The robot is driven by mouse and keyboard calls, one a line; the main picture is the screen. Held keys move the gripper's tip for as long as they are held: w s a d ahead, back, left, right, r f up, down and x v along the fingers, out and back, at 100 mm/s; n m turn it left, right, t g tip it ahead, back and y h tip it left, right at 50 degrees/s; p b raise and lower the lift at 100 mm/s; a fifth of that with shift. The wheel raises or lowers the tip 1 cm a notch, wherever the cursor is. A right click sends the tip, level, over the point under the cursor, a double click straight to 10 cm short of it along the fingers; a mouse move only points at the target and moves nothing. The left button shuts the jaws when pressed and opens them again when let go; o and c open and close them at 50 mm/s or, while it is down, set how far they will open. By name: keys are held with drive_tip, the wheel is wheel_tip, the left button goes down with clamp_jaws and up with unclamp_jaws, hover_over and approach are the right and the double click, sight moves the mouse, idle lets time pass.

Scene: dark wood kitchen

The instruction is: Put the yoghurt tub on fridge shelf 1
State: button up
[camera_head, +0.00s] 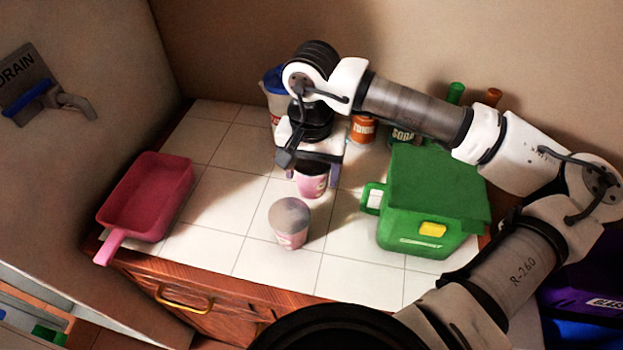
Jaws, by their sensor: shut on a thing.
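My gripper (312,168) points down over the tiled counter and is shut on a pink tub (313,186). The fingers and wrist hide the tub's top, and I cannot tell whether its base touches the tiles. A second pink tub (291,236) with a grey lid stands upright on the counter, in front of the held one and slightly left. The two look alike, and no label can be read on either. No fridge shelf can be clearly made out.
A pink pan (149,198) lies at the counter's left, its handle over the front edge. A green box (438,195) stands right. Behind my gripper are a blue-lidded container (273,85), an orange tin (362,129) and a SODA container (402,136). Tiles between pan and tubs are clear.

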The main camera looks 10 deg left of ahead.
sight(312, 186)
wheel_tip(312, 186, down, 4)
drive_tip(key=shift+f+p, duration=0.15)
drive_tip(key=shift+p, duration=0.3)
drive_tip(key=shift+f+b, duration=0.25)
drive_tip(key=shift+b, duration=0.15)
drive_tip(key=o, duration=1.1)
drive_tip(key=shift+r, duration=0.1)
drive_tip(key=shift+c, duration=0.2)
drive_tip(key=shift+r, duration=0.1)
